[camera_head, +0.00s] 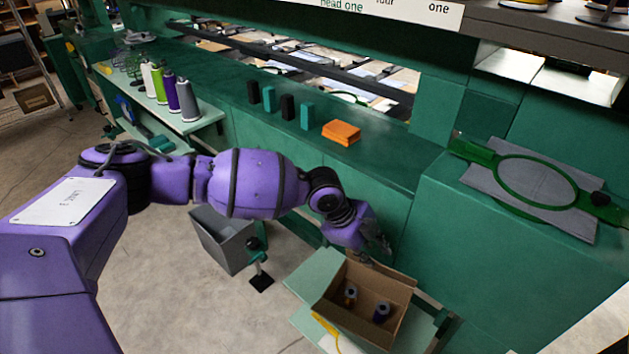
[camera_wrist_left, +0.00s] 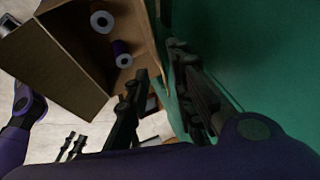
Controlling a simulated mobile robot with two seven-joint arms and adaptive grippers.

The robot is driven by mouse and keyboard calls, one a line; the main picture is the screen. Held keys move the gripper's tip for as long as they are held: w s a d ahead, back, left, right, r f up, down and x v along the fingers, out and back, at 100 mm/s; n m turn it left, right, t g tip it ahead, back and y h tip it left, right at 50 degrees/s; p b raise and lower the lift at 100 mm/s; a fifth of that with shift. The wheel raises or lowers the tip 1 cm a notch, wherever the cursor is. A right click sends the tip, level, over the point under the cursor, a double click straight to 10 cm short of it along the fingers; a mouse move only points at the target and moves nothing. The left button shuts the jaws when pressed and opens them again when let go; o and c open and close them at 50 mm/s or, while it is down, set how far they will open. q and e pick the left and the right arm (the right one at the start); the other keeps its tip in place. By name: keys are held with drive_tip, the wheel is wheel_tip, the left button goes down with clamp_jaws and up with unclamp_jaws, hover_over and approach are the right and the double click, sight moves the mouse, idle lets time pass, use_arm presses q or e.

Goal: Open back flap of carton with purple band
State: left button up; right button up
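The brown carton (camera_head: 396,327) stands open at the lower right of the head view, with thread spools (camera_head: 381,312) inside. I see no purple band on its visible faces. The carton (camera_wrist_left: 75,75) also fills the upper left of the left wrist view. Its back side, with the back flap (camera_wrist_left: 163,42), faces the green cabinet. My left gripper (camera_head: 380,246) is just above the carton's back edge. In the left wrist view its fingers (camera_wrist_left: 160,95) are apart, close to the flap edge; contact cannot be told. Dark fingers, apparently my right gripper (camera_wrist_left: 71,147), show small and apart.
The green cabinet (camera_head: 440,265) rises close behind the carton. A grey bin (camera_head: 222,240) stands to its left. An orange box (camera_head: 341,132) and several small blocks sit on the green ledge. A green embroidery hoop (camera_head: 537,182) lies at the right.

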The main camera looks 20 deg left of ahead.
sight(380, 265)
use_arm(q)
drive_tip(key=x, duration=0.7)
drive_tip(key=shift+w+f, duration=0.1)
drive_tip(key=shift+f, duration=0.1)
clamp_jaws()
